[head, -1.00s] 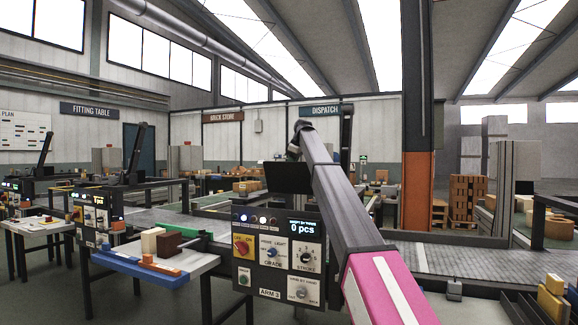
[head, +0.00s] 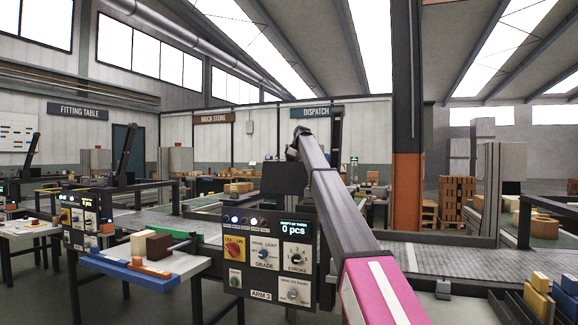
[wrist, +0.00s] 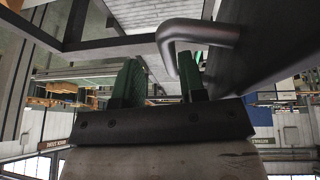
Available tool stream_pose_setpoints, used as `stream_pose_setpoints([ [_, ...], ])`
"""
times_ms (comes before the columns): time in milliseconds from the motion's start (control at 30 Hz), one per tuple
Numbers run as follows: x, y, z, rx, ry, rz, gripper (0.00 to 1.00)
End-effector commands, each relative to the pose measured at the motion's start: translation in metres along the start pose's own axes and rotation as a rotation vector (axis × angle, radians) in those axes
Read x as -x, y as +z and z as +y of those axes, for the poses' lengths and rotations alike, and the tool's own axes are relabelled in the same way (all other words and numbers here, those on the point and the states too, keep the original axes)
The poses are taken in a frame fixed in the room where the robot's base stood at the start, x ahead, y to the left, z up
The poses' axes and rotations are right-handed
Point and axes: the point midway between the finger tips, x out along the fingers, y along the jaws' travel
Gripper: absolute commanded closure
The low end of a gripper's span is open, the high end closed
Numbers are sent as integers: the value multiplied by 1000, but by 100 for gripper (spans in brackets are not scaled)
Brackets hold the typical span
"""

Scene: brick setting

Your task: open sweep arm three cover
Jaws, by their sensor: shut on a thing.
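The ARM 3 control panel (head: 268,255) stands in the middle of the head view, with a display reading 0 pcs, a red and yellow switch and knobs. A dark flat panel (head: 284,179), perhaps the cover, shows above it. My arm crosses in front and hides part of it. My gripper (wrist: 160,68) has green fingers in the wrist view. They are shut on a bent grey metal handle (wrist: 202,33), one finger on each side of its leg. The handle is joined to a dark panel (wrist: 270,45) at right. The fingers are not clear in the head view.
A small table (head: 190,268) with a blue edge and blocks stands left of the panel. A grey conveyor (head: 440,262) runs behind and right. An orange and dark column (head: 407,190) rises right of my arm. Yellow bricks (head: 540,283) lie at lower right.

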Motion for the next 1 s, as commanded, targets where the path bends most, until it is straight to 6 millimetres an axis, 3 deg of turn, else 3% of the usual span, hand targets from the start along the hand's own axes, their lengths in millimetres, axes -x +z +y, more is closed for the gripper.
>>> stream_pose_setpoints([
  [33, -21, 16, 0, -5, -1, -19, 100],
  [500, -23, 19, -4, -9, -14, -19, 100],
  [533, -23, 19, -4, -9, -14, -19, 60],
  [1000, -14, 19, -6, -9, -22, -23, 60],
])
